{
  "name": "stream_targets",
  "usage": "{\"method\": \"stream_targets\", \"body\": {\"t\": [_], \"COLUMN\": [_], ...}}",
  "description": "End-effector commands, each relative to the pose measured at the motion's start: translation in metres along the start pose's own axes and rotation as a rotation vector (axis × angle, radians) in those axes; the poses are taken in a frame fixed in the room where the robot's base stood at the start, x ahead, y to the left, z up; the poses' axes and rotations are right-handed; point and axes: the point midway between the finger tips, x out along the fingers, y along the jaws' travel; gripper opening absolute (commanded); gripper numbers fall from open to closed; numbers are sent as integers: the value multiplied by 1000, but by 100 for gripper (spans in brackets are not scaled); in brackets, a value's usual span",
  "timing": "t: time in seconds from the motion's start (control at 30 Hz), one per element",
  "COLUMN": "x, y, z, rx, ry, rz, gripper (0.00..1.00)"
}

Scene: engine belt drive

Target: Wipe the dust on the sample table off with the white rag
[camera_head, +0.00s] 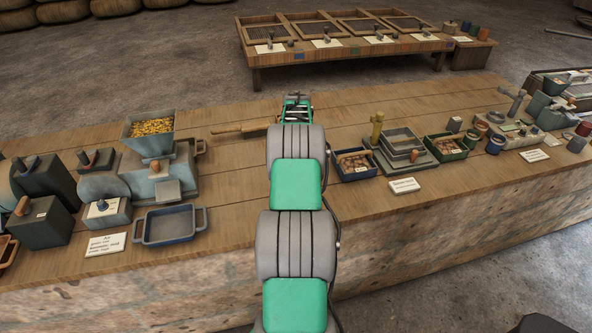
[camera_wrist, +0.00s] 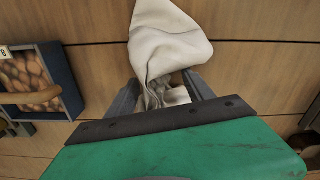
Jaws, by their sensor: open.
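A crumpled white rag (camera_wrist: 168,38) lies on the wooden bench top in the wrist view. Its lower, bunched part sits between the two fingers of my gripper (camera_wrist: 161,82), which are apart. I cannot tell whether either finger touches the cloth. In the head view my gripper (camera_head: 297,103) is over the bench, and my arm hides the rag. A low wooden table (camera_head: 345,48) with framed screens and white cards stands behind the bench. I cannot make out dust on it, nor tell which surface is the sample table.
A wooden-handled brush (camera_head: 240,131) lies left of my gripper. A blue tray of brown lumps (camera_head: 354,164) is at the right, also in the wrist view (camera_wrist: 38,80). A grey hopper machine (camera_head: 158,165) stands left. Bare planks lie between them.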

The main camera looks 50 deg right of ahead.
Motion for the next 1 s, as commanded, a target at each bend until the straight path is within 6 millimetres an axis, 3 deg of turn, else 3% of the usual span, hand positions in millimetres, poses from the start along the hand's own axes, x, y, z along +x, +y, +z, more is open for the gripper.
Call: {"method": "stream_targets", "body": {"t": [0.13,0.43,0.9,1.0], "x": [0,2,26,24], "y": [0,0,0,0], "z": [0,0,0,0], "rx": [0,0,0,0], "ry": [0,0,-1,0], "rz": [0,0,0,0], "gripper": [73,73,73,69]}}
